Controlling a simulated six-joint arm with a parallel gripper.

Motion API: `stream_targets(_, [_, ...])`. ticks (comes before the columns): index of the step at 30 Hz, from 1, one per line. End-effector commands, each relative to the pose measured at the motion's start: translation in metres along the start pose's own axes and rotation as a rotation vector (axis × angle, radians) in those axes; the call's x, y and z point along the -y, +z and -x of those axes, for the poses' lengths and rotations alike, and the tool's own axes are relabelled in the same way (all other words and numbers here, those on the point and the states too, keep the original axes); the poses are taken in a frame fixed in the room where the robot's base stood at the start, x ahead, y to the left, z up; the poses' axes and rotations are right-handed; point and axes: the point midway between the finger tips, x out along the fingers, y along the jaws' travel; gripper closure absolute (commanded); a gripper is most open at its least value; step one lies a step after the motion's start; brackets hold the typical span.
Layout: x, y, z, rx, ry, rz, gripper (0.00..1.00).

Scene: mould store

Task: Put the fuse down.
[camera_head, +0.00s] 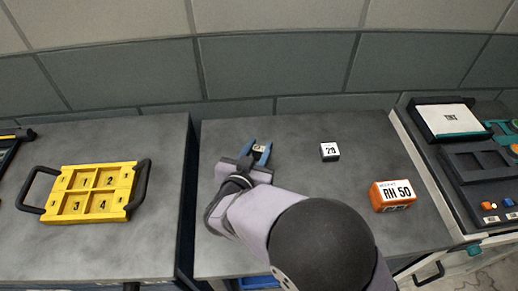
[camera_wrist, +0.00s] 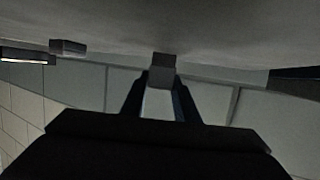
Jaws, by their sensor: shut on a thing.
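My gripper (camera_head: 254,154) is over the far left part of the middle grey table. Its blue fingers are shut on a small pale block, which I take to be the fuse (camera_head: 259,148). In the wrist view, the fuse (camera_wrist: 162,77) is a grey block between the fingertips of my gripper (camera_wrist: 160,95), close to the table surface. I cannot tell whether it touches the table. The fingers and arm hide part of it.
A small dark box with a white label (camera_head: 329,152) and an orange-and-white box (camera_head: 392,195) stand right of my gripper. A yellow four-compartment tray (camera_head: 88,193) lies on the left table. A gap separates the tables. The middle table (camera_head: 290,133) is bare between my gripper and the small box.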

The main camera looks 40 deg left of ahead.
Motion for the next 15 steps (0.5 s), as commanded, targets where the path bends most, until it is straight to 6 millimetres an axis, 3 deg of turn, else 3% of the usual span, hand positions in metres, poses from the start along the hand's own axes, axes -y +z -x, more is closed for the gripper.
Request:
stream_targets(14, [0.0000,0.0079,-0.0025,-0.001,0.000,-0.002,0.94])
stream_targets(15, [0.0000,0.0083,-0.0026,-0.001,0.000,-0.002,0.70])
